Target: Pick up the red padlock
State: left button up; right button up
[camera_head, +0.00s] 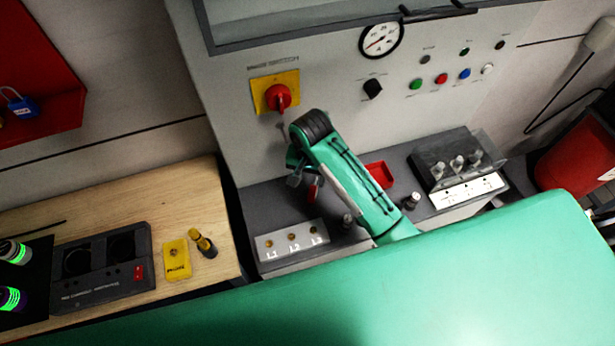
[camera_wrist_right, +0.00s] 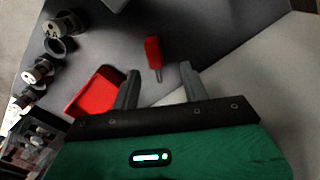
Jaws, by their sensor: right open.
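The red padlock (camera_wrist_right: 152,52) shows in the right wrist view as a narrow red body with a thin grey shackle, seen nearly edge-on. It is on the dark grey bench, beyond and between my right fingertips. In the head view a small red part of it (camera_head: 313,191) shows beside my right gripper, which hides the rest. My right gripper (camera_head: 294,171) is open above the bench. Its two grey fingers also show in the right wrist view (camera_wrist_right: 159,72), apart, with no visible contact with the padlock. My left gripper is not in view.
A red tray (camera_wrist_right: 92,92) lies close beside the fingers; it also shows in the head view (camera_head: 380,174). A labelled terminal block (camera_head: 291,240) stands in front, a panel with a red rotary switch (camera_head: 278,97) behind. A blue padlock (camera_head: 20,105) hangs far left.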

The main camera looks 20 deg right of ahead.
aim_at(313, 190)
jog(key=f+p, duration=0.1)
jog(key=s+f+p, duration=0.1)
jog(key=shift+s+d+f, duration=0.2)
jog(key=shift+f, duration=0.1)
jog(key=f, duration=0.1)
jog(key=f+p, duration=0.1)
jog(key=shift+w+d+f, duration=0.1)
jog(key=shift+w+f, duration=0.2)
jog(key=shift+w, duration=0.1)
jog(key=shift+s+f, duration=0.1)
jog(key=shift+f, duration=0.65)
jog(key=c, duration=0.7)
grip_shut()
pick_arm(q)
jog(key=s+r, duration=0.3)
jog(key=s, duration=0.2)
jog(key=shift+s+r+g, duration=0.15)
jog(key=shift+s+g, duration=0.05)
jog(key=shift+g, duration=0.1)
